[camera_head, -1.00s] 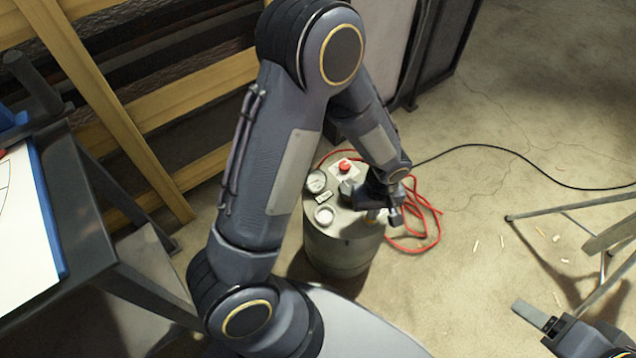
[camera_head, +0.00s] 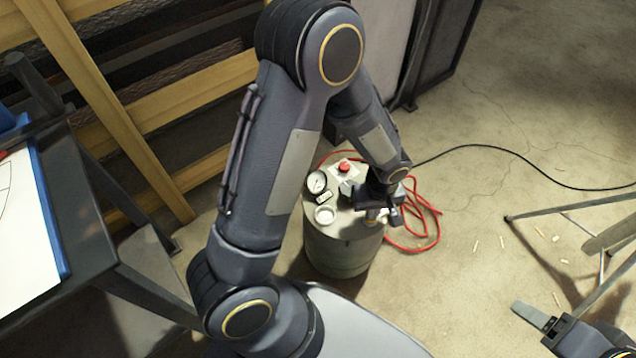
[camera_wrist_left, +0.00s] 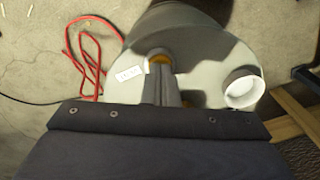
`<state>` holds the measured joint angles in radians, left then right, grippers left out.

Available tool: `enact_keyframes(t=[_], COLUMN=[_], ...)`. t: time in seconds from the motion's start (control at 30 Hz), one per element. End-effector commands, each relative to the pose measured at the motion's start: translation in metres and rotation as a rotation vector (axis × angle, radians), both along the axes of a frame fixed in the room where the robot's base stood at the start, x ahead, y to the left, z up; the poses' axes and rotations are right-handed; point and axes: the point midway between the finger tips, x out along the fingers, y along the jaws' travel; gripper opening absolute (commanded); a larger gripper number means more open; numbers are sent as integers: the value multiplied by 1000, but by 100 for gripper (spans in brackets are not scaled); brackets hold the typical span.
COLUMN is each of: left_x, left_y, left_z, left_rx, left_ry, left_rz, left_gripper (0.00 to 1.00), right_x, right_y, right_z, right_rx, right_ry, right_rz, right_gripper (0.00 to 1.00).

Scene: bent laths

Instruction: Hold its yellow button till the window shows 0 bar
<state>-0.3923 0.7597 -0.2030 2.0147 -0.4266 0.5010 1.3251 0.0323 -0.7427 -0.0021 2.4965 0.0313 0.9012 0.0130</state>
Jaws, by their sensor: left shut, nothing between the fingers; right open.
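The grey drum (camera_head: 340,250) stands on the floor with fittings on its lid. The yellow button (camera_wrist_left: 160,59) shows in the left wrist view, partly hidden by my left fingertips. My left gripper (camera_wrist_left: 164,76) is shut and empty, its tips at the button's near edge; I cannot tell whether they press it. In the head view my left gripper (camera_head: 382,214) is over the lid's right part. My right gripper (camera_head: 545,318) is open, low at the right.
A red hose (camera_head: 428,235) lies coiled right of the drum. A folding stand (camera_head: 560,212) is further right, and a dark table (camera_head: 85,225) is at the left.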

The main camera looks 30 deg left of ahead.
Motion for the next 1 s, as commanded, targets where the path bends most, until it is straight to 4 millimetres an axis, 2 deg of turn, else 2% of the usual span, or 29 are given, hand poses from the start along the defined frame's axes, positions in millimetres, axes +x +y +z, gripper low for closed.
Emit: enact_keyframes(t=[0.7,1.0], left_x=[0,0], left_y=[0,0], left_z=[61,66], left_rx=[0,0], left_ry=[-1,0], left_rz=[-1,0], left_gripper=[0,0], right_x=[0,0], right_y=[0,0], right_z=[46,50], right_rx=[0,0], right_ry=[0,0], right_rz=[0,0], right_gripper=[68,68])
